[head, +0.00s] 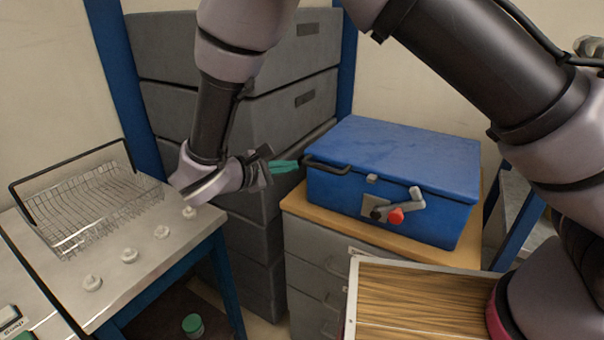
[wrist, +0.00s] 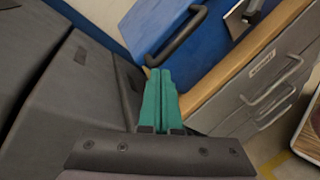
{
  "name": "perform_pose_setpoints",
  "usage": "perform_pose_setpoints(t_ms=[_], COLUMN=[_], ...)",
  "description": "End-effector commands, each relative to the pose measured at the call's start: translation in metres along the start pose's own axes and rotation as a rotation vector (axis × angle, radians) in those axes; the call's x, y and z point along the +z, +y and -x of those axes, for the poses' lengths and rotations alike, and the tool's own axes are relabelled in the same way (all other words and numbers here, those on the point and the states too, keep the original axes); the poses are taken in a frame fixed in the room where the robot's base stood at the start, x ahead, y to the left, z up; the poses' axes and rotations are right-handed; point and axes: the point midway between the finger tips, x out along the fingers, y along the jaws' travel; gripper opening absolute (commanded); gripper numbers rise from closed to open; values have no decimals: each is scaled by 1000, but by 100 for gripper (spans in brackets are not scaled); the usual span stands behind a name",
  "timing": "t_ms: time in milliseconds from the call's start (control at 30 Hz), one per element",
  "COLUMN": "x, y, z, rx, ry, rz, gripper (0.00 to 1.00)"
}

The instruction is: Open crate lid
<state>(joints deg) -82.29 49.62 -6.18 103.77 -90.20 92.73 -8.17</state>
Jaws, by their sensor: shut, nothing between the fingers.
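The blue crate (head: 390,200) stands on a wooden-topped grey cabinet, and its lid (head: 400,152) lies flat and closed on top. A black handle (head: 328,164) sticks out at the crate's left end; it also shows in the wrist view (wrist: 180,35). On the front are a small latch (head: 372,179) and a crank with a red knob (head: 396,215). My gripper (head: 296,165) has green fingers and is just left of the black handle. In the wrist view its fingers (wrist: 161,72) lie together with nothing between them. I cannot tell whether they touch the handle.
Grey stacked drawers (head: 240,110) stand close behind and left of my gripper. A table with a wire basket (head: 90,205) and several small white knobs is at the left.

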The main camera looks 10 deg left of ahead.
Motion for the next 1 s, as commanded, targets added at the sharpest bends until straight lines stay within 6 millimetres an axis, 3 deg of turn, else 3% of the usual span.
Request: perform_pose_setpoints(t_ms=[100, 300, 533, 933, 1000], x=[-25, -44, -46, -51, -43], y=[-29, -50, -47, -24, -16], z=[9, 17, -1, -81, -72], rx=[148, 274, 284, 281, 285], ry=[-6, -38, -45, -43, -39], rz=[388, 724, 764, 760, 756], gripper=[0, 0, 0, 0, 0])
